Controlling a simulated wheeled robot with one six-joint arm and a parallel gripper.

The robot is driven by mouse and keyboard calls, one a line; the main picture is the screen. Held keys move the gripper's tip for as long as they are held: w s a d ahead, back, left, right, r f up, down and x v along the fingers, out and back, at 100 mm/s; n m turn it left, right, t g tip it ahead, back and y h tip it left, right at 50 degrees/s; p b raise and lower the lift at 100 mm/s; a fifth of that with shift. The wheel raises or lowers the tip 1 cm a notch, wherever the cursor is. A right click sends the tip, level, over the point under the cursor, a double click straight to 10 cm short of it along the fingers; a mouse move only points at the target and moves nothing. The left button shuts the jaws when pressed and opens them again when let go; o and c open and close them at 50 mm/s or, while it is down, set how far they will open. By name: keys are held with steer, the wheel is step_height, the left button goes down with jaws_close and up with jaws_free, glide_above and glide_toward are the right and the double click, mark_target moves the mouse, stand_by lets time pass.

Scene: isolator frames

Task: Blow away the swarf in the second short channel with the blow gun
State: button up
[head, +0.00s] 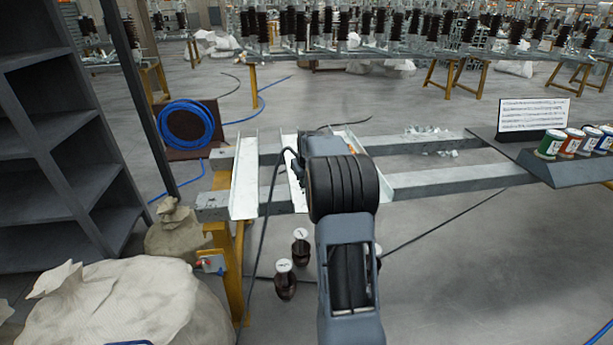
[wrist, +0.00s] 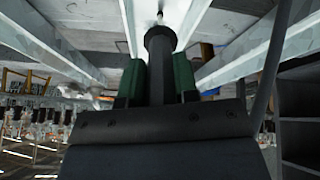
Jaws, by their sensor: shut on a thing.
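Three short pale channels lie across two long grey beams in the head view: the first channel (head: 245,180) at left, the second channel (head: 291,160) in the middle, partly behind my arm, and the third channel (head: 379,188) to its right. My gripper is hidden by my arm in the head view. In the wrist view my gripper (wrist: 158,78) has its green-padded fingers shut on the dark blow gun (wrist: 160,45). The gun's thin tip overlaps the second channel (wrist: 143,28); its clearance cannot be told. Swarf in the second channel cannot be made out clearly.
A dark hose (head: 264,215) hangs beside my arm. Pale scraps (head: 428,131) lie near the far beam (head: 410,145). Cans (head: 551,143) and a white sign (head: 533,113) stand at right. A grey shelf (head: 50,120) and sacks (head: 125,305) occupy the left.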

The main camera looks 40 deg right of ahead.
steer(key=shift+w+d+p, duration=0.15)
steer(key=shift+w+p, duration=0.2)
steer(key=shift+w+d+p, duration=0.25)
steer(key=shift+w+p, duration=0.2)
steer(key=shift+w, duration=0.1)
steer(key=shift+w+d, duration=0.1)
steer(key=shift+w, duration=0.1)
steer(key=shift+w+d+p, duration=0.3)
steer(key=shift+w+p, duration=0.35)
steer(key=shift+p, duration=0.15)
steer(key=shift+w+d, duration=0.1)
steer(key=shift+w, duration=0.1)
steer(key=shift+w+d+p, duration=0.35)
steer(key=shift+w+p, duration=0.4)
steer(key=shift+p, duration=0.2)
steer(key=shift+r, duration=0.1)
